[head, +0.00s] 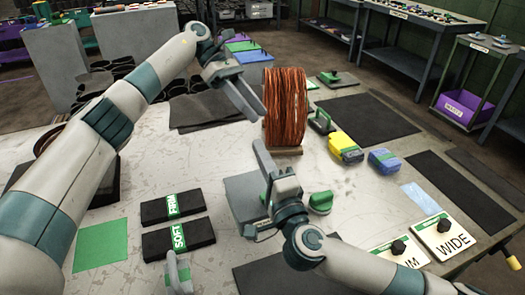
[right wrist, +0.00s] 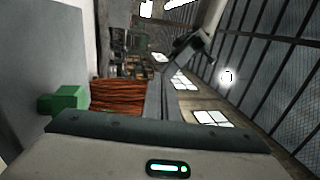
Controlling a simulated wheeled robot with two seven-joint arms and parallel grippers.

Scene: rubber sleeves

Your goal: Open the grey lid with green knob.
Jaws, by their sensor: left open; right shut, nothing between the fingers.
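A flat grey plate (head: 240,188) lies on the table, partly hidden by my right gripper (head: 262,155). A green knob (head: 320,202) stands just right of that gripper; whether it is fixed to the plate is unclear. In the right wrist view the green knob (right wrist: 65,98) shows beside a broad grey surface (right wrist: 35,50). A smaller dark grey plate with a green knob (head: 331,77) lies at the back, right of the cable spool. My right gripper is shut and empty, touching nothing visible. My left gripper (head: 252,112) is open and empty, left of the spool.
The copper-coloured spool (head: 286,110) stands tall at mid-table. A green-handled tool (head: 322,121), yellow block (head: 345,149) and blue block (head: 384,160) lie to its right. FIRM (head: 158,208) and SOFT (head: 160,242) blocks lie left; a WIDE tile (head: 445,235) lies right.

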